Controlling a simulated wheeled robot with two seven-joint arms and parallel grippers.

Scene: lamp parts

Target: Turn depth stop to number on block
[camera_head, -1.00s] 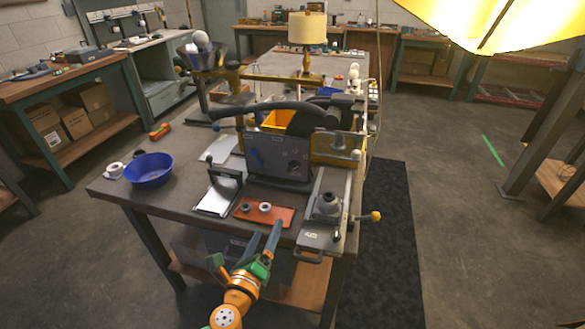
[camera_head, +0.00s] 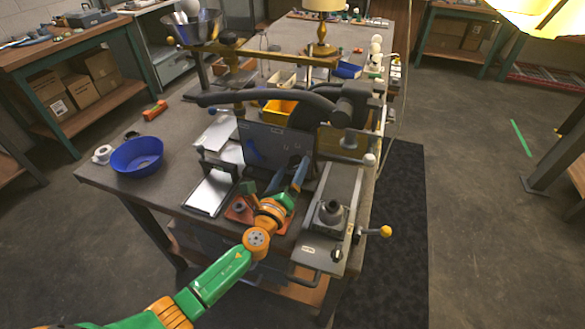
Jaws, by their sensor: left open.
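My left gripper (camera_head: 287,176) is open, with its fingers pointing up at the lower right of the machine's dark upright panel (camera_head: 265,140). No object is visible between the fingers, and I cannot tell if they touch the panel. I cannot tell for certain which part is the depth stop, and no number is readable. A grey vise-like fixture (camera_head: 329,213) with a yellow-knobbed handle (camera_head: 386,231) stands to the right of the gripper. My right gripper is not in view.
A red tray (camera_head: 238,216) lies partly hidden under my left gripper. A blue bowl (camera_head: 137,157) and a white roll (camera_head: 103,154) sit at the table's left end. A long dark arm (camera_head: 270,97) passes above the panel, near a yellow bin (camera_head: 278,112).

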